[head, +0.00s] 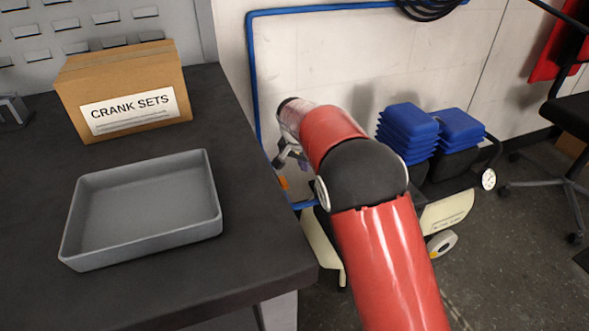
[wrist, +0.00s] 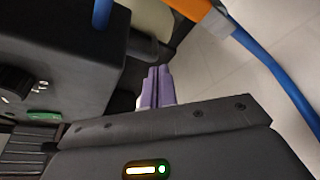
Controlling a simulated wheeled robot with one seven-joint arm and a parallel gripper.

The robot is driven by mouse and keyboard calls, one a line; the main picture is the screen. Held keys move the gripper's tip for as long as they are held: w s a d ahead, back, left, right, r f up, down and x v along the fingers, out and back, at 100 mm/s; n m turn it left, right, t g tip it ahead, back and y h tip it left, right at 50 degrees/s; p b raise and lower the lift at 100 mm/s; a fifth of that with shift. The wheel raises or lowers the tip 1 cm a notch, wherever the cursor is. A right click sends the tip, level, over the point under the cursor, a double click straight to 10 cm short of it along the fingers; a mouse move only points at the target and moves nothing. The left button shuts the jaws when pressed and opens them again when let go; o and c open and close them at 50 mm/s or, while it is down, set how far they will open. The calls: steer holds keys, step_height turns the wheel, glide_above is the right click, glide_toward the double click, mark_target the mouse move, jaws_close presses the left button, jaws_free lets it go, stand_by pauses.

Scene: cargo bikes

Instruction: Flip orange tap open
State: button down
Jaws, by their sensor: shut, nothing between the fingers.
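The orange tap (wrist: 194,8) shows at the top edge of the wrist view, beside a blue hose or pipe (wrist: 268,58); its upper part is cut off. In the head view a small orange patch (head: 283,183) shows just below my gripper (head: 290,160), low by the wall, and it looks like the same tap. In the wrist view my gripper (wrist: 156,86) has its purple fingers together with nothing between them. The fingertips are apart from the orange part, below and left of it in that picture. Whether the tap is open cannot be told.
A dark workbench (head: 250,235) at left carries a grey tray (head: 140,250) and a cardboard box (head: 125,90) marked CRANK SETS. Blue stacked crates (head: 408,128) stand at right of my arm. In the wrist view a dark box (wrist: 55,60) and a pale cylinder (wrist: 152,20) lie close to the fingers.

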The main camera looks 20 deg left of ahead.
step_height(320, 180, up, 9)
steer(key=s+a, duration=0.2)
steer(key=shift+a+f, duration=0.2)
steer(key=shift+a, duration=0.2)
steer(key=shift+s, duration=0.1)
steer(key=s+d+r, duration=0.4)
steer(key=d, duration=0.4)
steer(key=s+d+r+y, duration=0.1)
steer(key=s+d+r, duration=0.3)
steer(key=d, duration=0.5)
steer(key=s+d+r, duration=0.3)
steer(key=s+d, duration=0.2)
steer(key=d, duration=0.3)
steer(key=s+d+f, duration=0.2)
steer(key=s+d, duration=0.1)
steer(key=s, duration=0.3)
steer(key=s+d+f+n+t, duration=0.1)
steer(key=s+d+f, duration=0.1)
steer(key=s+d, duration=0.2)
steer(key=s+d+f, duration=0.2)
steer(key=s+d, duration=0.1)
steer(key=s, duration=0.7)
steer(key=shift+s+d+n+t, duration=0.15)
steer(key=shift+d+n+t, duration=0.15)
steer(key=shift+n+t, duration=0.1)
